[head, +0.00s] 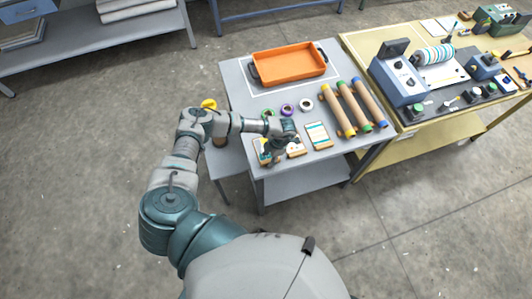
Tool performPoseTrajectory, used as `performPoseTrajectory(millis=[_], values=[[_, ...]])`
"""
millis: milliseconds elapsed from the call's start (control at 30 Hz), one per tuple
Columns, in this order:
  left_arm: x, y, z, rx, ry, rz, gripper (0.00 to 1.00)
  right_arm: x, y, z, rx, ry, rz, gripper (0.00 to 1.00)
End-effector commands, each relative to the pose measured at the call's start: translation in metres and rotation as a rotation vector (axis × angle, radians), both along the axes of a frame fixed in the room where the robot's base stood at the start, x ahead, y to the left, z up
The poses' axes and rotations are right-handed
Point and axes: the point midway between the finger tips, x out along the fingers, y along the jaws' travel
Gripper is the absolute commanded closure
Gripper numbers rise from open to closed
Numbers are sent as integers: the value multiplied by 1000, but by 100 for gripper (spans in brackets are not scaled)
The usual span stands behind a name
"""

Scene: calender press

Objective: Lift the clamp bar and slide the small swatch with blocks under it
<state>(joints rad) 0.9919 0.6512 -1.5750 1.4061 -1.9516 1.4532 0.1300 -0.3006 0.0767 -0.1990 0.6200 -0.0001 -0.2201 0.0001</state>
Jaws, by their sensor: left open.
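Several small wooden-edged boards lie along the front of the grey table: one at the left (265,151), one in the middle (296,149), and one at the right with a pale striped sheet (319,135). My left gripper (282,142) is open, reaching down over the left and middle boards and hiding parts of both. I cannot tell whether it touches them. The swatch with blocks and the clamp bar are too small or covered to make out surely. My right gripper is not in view.
An orange tray (289,66) stands at the back of the grey table (240,92). Rings of tape (287,110) lie behind the boards. Several brown rolls with coloured ends (353,104) lie at the right. A blue-grey press (398,80) stands on the yellow table beside it.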

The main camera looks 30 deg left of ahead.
Motion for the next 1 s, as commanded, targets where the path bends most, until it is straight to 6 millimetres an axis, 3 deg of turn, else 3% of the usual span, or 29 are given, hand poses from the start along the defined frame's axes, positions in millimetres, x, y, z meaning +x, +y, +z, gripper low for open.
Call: performPoseTrajectory(millis=[200, 667, 833, 1000], values=[[0, -6, -1, 4, 1, -2, 48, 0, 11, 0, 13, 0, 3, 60], [0, 0, -6, -2, -1, -1, 48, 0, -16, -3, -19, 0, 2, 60], [-1, 1, -6, -2, 1, 0, 88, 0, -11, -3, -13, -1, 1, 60], [-1, 0, -7, 3, 4, 0, 96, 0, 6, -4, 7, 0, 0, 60]])
